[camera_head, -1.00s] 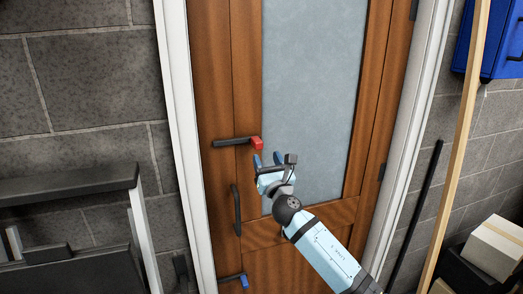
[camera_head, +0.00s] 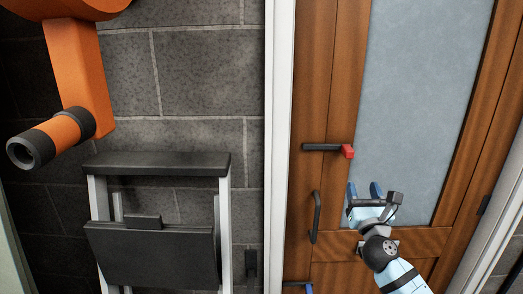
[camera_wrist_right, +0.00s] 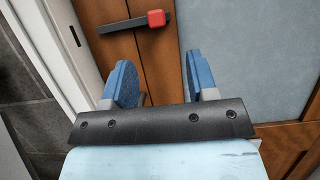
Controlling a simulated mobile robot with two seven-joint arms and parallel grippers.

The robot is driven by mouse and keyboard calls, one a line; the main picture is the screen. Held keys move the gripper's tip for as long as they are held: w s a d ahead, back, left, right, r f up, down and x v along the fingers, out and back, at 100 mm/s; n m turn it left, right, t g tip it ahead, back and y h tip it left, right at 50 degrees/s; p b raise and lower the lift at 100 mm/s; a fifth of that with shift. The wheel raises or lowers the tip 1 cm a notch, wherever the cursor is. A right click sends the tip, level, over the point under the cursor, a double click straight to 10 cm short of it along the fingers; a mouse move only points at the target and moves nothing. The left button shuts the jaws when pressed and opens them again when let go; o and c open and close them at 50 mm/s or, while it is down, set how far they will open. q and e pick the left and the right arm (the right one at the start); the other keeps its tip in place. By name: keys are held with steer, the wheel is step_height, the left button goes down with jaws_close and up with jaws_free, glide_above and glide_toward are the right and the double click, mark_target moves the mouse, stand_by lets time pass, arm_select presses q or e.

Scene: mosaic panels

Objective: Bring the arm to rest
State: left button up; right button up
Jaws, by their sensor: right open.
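My right gripper (camera_head: 364,190) is open and empty, its two blue fingers pointing up toward the wooden door (camera_head: 330,90). The fingers also show apart in the right wrist view (camera_wrist_right: 160,80), with nothing between them. A dark lever with a red end (camera_head: 347,151) is on the door above and slightly left of the fingertips, apart from them in the head view. It also shows in the right wrist view (camera_wrist_right: 155,18) beyond the fingers. A dark vertical pull handle (camera_head: 315,217) is left of the gripper. My left gripper is not in view.
A folded step ladder (camera_head: 155,165) stands at the grey block wall (camera_head: 205,75). A large orange object with a black-ended tube (camera_head: 75,85) is at the upper left. A blue-ended lever (camera_head: 306,287) is low on the door. The door has a frosted panel (camera_head: 420,100).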

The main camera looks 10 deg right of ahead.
steer(key=s+a+f+m+g+y+p, duration=0.1)
steer(key=s+a+f+m+g+y, duration=0.15)
steer(key=s+f+m, duration=0.35)
steer(key=s+a+f+m+g+y+p, duration=0.1)
steer(key=a+f+m+g, duration=0.2)
steer(key=f, duration=0.5)
steer(key=s+a+f+m+g+y+p, duration=0.1)
steer(key=s+a+f+m+y+p, duration=0.1)
steer(key=s+a+f+m, duration=0.4)
steer(key=s+a+f+m+g+y+p, duration=0.1)
steer(key=s+a+f+m+g, duration=0.1)
steer(key=s+a+f+m, duration=0.2)
steer(key=s+a+f+m+g+y+p, duration=0.1)
steer(key=s+a+f+m+g+y, duration=0.1)
steer(key=s+a+f+m, duration=0.2)
steer(key=s+f+m, duration=0.3)
steer(key=s+m, duration=0.4)
steer(key=s, duration=0.1)
steer(key=shift+a, duration=0.4)
steer(key=shift+w+y, duration=0.1)
steer(key=shift+y, duration=0.15)
